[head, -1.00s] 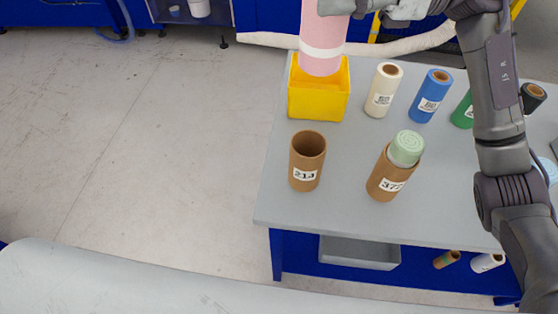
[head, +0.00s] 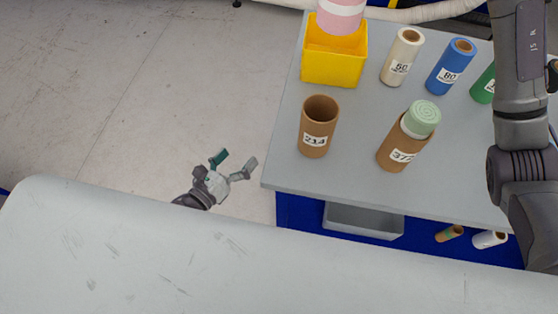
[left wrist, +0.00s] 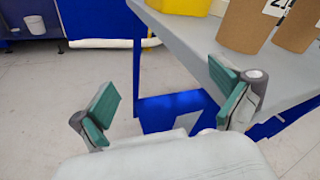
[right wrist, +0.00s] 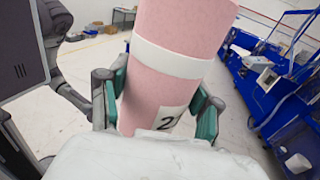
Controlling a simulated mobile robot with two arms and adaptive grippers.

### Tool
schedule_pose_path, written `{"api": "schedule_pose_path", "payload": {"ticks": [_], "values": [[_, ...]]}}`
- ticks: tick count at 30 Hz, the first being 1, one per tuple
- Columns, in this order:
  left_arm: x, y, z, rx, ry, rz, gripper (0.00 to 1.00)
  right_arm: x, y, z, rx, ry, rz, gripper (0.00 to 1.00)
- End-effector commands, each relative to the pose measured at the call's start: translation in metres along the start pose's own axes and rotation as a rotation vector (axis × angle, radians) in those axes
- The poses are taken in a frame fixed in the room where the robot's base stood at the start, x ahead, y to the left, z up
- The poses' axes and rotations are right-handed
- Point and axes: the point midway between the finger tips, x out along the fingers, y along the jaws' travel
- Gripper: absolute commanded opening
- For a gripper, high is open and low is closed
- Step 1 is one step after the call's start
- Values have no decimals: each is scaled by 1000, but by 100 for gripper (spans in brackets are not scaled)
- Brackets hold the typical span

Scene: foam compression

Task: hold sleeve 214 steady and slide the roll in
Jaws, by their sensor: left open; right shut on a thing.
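Sleeve 214 (head: 317,132) is a brown cardboard tube standing upright on the grey table, its open top showing a dark, empty-looking inside. It also shows in the left wrist view (left wrist: 243,25), cut off at the top. The pink roll (head: 340,14) has a white band and is above the yellow box, cut off by the head view's top edge. My right gripper (right wrist: 155,105) is shut on the roll, with a finger on each side; a label starting with "2" shows between them. My left gripper (head: 236,160) is open and empty, off the table's left edge, left of and below sleeve 214.
The yellow box (head: 333,67) stands behind sleeve 214. A sleeve labelled 372 (head: 396,150) holding a green roll (head: 423,118) stands to its right. Cream (head: 402,58), blue (head: 450,66) and green (head: 484,84) rolls stand behind. The table's left edge (head: 278,150) lies beside my left gripper.

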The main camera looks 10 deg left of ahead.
Motion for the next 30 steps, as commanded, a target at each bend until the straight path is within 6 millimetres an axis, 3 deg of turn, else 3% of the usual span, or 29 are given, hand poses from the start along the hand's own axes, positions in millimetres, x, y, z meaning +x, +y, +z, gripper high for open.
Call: {"api": "schedule_pose_path", "payload": {"ticks": [3,6,9,17,30], "values": [[5,-58,5,188,-20,-104,100,0,0,0,0,0,0,35],[7,-94,9,308,-42,-166,100,0,0,0,0,0,0,35],[7,-118,12,391,-59,-204,100,0,0,0,0,0,0,35],[20,-137,14,452,-74,-231,100,0,0,0,0,0,0,35],[98,-155,16,447,-74,-229,100,0,0,0,0,0,0,35]]}}
